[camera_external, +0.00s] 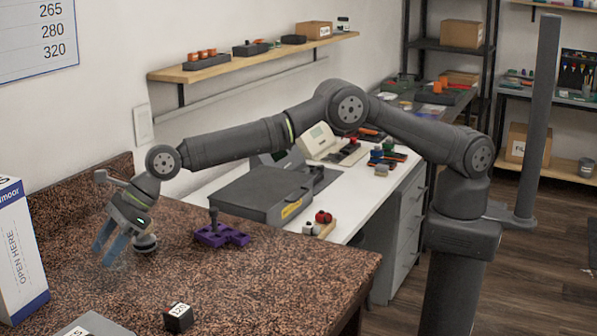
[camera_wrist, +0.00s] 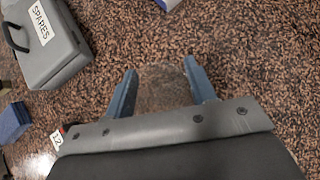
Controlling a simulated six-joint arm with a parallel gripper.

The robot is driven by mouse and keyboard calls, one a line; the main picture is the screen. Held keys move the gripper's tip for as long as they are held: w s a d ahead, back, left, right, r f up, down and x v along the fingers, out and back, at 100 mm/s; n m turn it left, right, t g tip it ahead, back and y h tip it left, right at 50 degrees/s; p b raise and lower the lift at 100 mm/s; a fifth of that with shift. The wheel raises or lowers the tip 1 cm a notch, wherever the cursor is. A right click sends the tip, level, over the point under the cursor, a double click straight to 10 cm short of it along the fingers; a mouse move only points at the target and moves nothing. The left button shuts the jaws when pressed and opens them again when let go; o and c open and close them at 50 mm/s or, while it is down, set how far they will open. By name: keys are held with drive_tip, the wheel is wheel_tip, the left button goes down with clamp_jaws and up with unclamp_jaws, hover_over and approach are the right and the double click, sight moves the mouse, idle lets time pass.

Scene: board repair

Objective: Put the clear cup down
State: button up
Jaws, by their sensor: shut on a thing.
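The clear cup (camera_wrist: 160,88) is see-through and faint, with the speckled counter showing through it. It sits between the two blue fingers of my gripper (camera_wrist: 157,85) in the wrist view. In the external view my gripper (camera_external: 110,245) points down low over the counter at the left, shut on the cup. There the cup (camera_external: 119,263) is only a faint shape by the fingertips. I cannot tell whether its base touches the counter.
A tall white-and-blue box (camera_external: 18,250) stands left of my gripper. A purple block (camera_external: 220,236) stands farther right. A dark labelled cube (camera_external: 178,318) and a grey SPARES case (camera_wrist: 45,45) are nearby. The counter's right part is clear.

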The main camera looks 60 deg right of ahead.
drive_tip(key=shift+f, duration=1.8)
drive_tip(key=shift+f, duration=0.15)
drive_tip(key=o, duration=0.9)
drive_tip(key=shift+o, duration=0.2)
drive_tip(key=shift+d+r, duration=0.15)
drive_tip(key=shift+r, duration=0.2)
drive_tip(key=v, duration=1.1)
drive_tip(key=shift+d, duration=0.25)
drive_tip(key=shift+s+r, duration=0.1)
drive_tip(key=shift+a, duration=0.1)
